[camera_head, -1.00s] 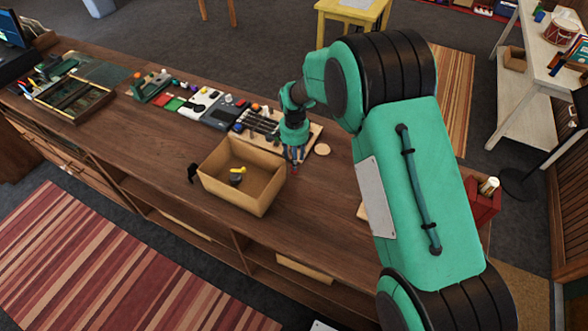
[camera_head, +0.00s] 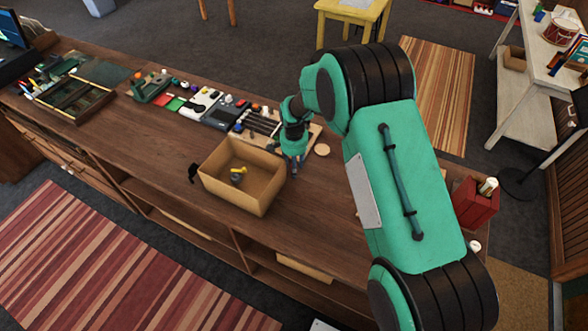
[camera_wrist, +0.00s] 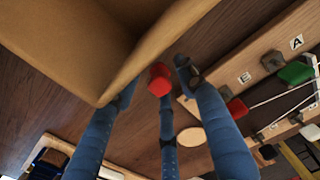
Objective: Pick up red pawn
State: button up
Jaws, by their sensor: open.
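The red pawn (camera_wrist: 160,79) is in the upper middle of the wrist view, on the wooden counter. It shows as a small red shape with a faceted top. My gripper (camera_wrist: 157,84) has three blue fingers, which are open and spread around the pawn. None is clearly closed on it, and I cannot tell whether any finger touches it. In the head view my gripper (camera_head: 293,165) is low over the counter, just right of the cardboard box (camera_head: 256,196). The pawn is hidden there behind the fingers.
The box wall (camera_wrist: 165,42) is close beside the left finger. A wooden board with letters and strings (camera_wrist: 225,70) lies close on the right. The box holds a small yellow and dark item (camera_head: 238,175). Counter in front is clear.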

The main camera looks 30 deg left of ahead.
jog(key=c, duration=0.9)
jog(key=shift+r, duration=0.2)
jog(key=shift+r, duration=0.45)
jog(key=shift+s+d+r+b, duration=0.15)
jog(key=shift+r+b, duration=0.05)
jog(key=shift+r, duration=0.35)
jog(key=shift+s+d+r+b, duration=0.1)
jog(key=shift+s+r+b, duration=0.05)
jog(key=shift+r, duration=0.4)
jog(key=s+d, duration=0.3)
jog(key=s, duration=0.1)
jog(key=s+d+r+b, duration=0.1)
jog(key=s+d, duration=0.6)
jog(key=shift+s+r, duration=0.25)
jog(key=shift+s, duration=0.05)
